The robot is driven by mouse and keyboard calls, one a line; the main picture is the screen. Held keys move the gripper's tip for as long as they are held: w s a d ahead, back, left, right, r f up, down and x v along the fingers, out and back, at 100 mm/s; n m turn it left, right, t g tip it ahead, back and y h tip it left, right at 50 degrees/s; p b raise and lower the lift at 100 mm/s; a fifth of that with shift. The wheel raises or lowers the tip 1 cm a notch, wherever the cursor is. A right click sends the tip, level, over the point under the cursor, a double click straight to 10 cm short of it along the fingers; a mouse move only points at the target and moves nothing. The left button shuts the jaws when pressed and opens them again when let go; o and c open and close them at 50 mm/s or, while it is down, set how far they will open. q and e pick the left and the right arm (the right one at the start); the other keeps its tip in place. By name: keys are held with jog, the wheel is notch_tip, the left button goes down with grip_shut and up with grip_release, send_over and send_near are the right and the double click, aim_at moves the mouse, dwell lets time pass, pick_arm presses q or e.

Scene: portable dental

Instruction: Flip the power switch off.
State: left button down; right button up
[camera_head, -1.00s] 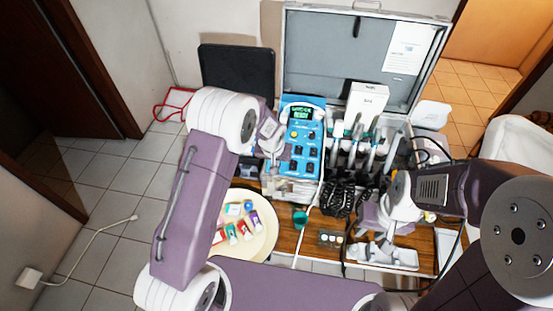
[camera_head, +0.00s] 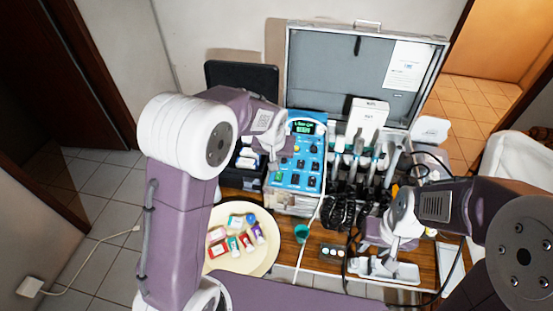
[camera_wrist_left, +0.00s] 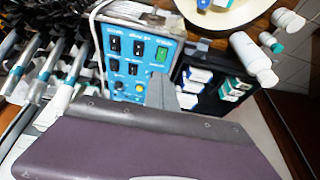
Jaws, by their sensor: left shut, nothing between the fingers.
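The blue control panel (camera_head: 308,150) of the dental unit has a lit display at its top, knobs and several dark switches. A green rocker switch (camera_head: 277,177) is at its lower left; it also shows in the left wrist view (camera_wrist_left: 161,54). My left gripper (camera_head: 274,160) is shut and empty over the panel's left side, close to the green switch. In the left wrist view its grey fingertips (camera_wrist_left: 161,84) appear just below the switch; I cannot tell whether they touch the panel. My right gripper (camera_head: 386,262) is low over a white tray, and its fingers are unclear.
An open grey case lid (camera_head: 340,70) stands behind the panel. Corded handpieces (camera_head: 365,165) stand right of it. A round cream tray (camera_head: 262,262) with small coloured tubes is at the front left. A black case (camera_head: 240,82) stands at the back left.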

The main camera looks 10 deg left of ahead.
aim_at(280, 174)
pick_arm(q)
jog(key=b, duration=0.2)
jog(key=w+b, duration=0.1)
jog(key=b, duration=0.1)
jog(key=shift+w+r, duration=0.25)
jog(key=x, duration=1.4)
jog(key=shift+s+f+p, duration=0.15)
jog(key=shift+s+p, duration=0.15)
jog(key=shift+s, duration=0.1)
jog(key=shift+f+b, duration=0.35)
jog(key=shift+r, duration=0.1)
jog(key=shift+s, duration=0.1)
